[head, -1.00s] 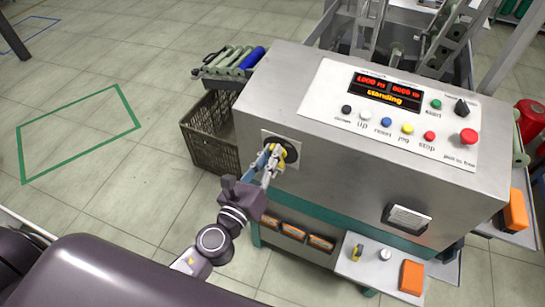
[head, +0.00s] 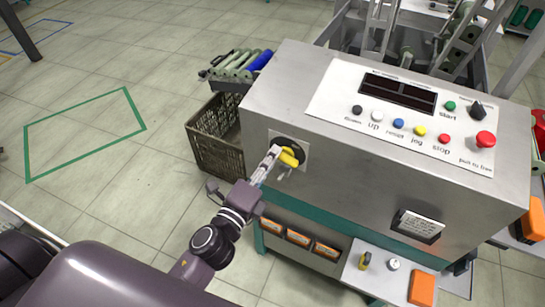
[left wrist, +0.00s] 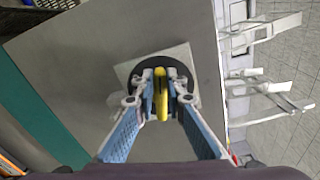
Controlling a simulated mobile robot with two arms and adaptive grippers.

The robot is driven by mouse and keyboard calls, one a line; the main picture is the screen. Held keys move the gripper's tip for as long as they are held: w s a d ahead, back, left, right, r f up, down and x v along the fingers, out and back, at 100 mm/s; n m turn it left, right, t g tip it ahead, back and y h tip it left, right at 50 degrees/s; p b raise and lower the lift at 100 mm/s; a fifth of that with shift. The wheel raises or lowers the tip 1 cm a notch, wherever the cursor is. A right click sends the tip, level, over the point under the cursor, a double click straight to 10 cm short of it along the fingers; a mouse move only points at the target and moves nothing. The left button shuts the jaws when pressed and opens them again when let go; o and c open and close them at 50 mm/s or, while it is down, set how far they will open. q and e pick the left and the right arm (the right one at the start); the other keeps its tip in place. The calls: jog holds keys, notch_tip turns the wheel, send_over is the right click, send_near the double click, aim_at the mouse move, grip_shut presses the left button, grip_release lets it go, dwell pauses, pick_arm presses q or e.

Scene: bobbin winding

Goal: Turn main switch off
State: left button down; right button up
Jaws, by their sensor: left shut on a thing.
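The main switch (head: 291,156) is a yellow handle on a round black base, set in a light plate on the front face of the grey machine cabinet (head: 345,165). My left gripper (head: 277,158) is at the switch, with its fingers on either side of the yellow handle. In the left wrist view the yellow handle (left wrist: 161,92) stands between the two blue-padded fingers of my left gripper (left wrist: 162,100), which are shut on it. The display (head: 398,92) on top of the cabinet is dark. My right gripper is not in view.
A dark crate (head: 216,150) stands on the floor left of the cabinet, with rollers (head: 240,65) above it. A red emergency button (head: 485,139) and several coloured buttons sit on the white panel. A small shelf (head: 385,278) juts out low in front.

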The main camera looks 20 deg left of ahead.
pick_arm(q)
jog(key=shift+f+n, duration=0.15)
jog(key=shift+n, duration=1.15)
jog(key=c, duration=2)
grip_release()
jog(key=shift+f, duration=0.15)
jog(key=shift+o, duration=0.2)
jog(key=s+a, duration=0.1)
jog(key=s, duration=1)
jog(key=shift+s+a, duration=0.25)
jog(key=shift+s, duration=0.15)
